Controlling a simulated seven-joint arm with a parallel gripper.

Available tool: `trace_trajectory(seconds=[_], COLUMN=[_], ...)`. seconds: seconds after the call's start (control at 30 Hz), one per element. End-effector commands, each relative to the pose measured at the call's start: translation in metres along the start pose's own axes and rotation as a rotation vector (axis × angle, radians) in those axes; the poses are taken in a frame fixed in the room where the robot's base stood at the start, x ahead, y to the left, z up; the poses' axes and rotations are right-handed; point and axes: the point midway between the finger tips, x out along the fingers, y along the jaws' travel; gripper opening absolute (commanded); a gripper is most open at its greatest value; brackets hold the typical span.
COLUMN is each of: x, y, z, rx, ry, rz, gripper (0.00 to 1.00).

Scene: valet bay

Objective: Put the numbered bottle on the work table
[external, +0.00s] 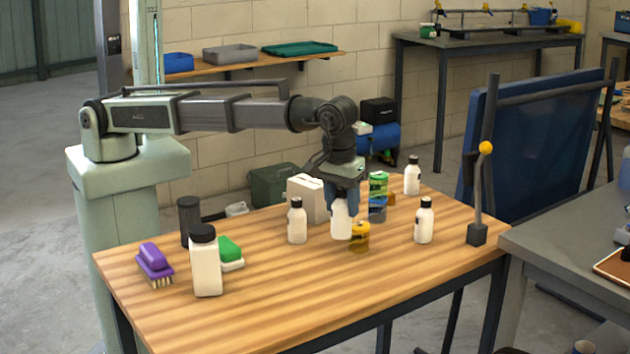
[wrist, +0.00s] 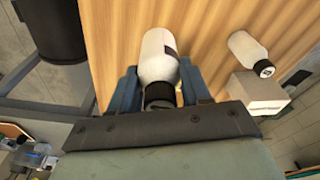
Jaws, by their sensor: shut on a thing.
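My gripper (external: 342,203) points down over the middle of the wooden work table (external: 290,292). It is shut on a white bottle (external: 341,225), which is upright. I cannot tell whether its base touches the table. In the wrist view the held bottle (wrist: 158,52) has a black cap and a dark mark on its side, and the blue fingers (wrist: 158,88) are on either side of it. Similar white bottles with black caps stand at the left (external: 297,224), at the right (external: 424,225) and at the back (external: 412,178). No number is readable on any bottle.
A yellow tin (external: 359,238) stands close to the held bottle's right. A white box (external: 306,199) and a green-labelled can (external: 378,185) are behind. A large white bottle (external: 206,270), a purple brush (external: 155,262) and a dark cylinder (external: 189,220) are at left.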

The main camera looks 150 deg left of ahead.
Motion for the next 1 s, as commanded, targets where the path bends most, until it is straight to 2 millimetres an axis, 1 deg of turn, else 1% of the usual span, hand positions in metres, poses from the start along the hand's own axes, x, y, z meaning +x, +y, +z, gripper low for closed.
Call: trace_trajectory(seconds=[0.13, 0.2, 0.27, 0.37, 0.47, 0.5, 0.67, 0.7, 0.87, 0.9, 0.97, 1.0], x=[-0.008, -0.010, -0.011, -0.013, -0.017, -0.019, -0.026, -0.028, -0.035, -0.037, -0.040, -0.041], y=[0.000, 0.000, 0.000, -0.001, -0.003, -0.004, -0.013, -0.016, -0.030, -0.034, -0.041, -0.046], z=[0.000, 0.003, 0.010, 0.031, 0.062, 0.077, 0.135, 0.149, 0.205, 0.220, 0.240, 0.254], rx=[0.001, 0.006, 0.015, 0.041, 0.081, 0.099, 0.173, 0.192, 0.265, 0.285, 0.312, 0.330], ry=[0.000, 0.000, 0.000, 0.000, 0.000, 0.000, 0.000, 0.000, 0.000, 0.000, 0.000, -0.001], rz=[0.000, 0.000, 0.001, 0.005, 0.010, 0.012, 0.022, 0.024, 0.034, 0.036, 0.040, 0.042], gripper=[0.12, 0.12, 0.12, 0.12, 0.12, 0.12, 0.12, 0.12, 0.12, 0.12, 0.12, 0.12])
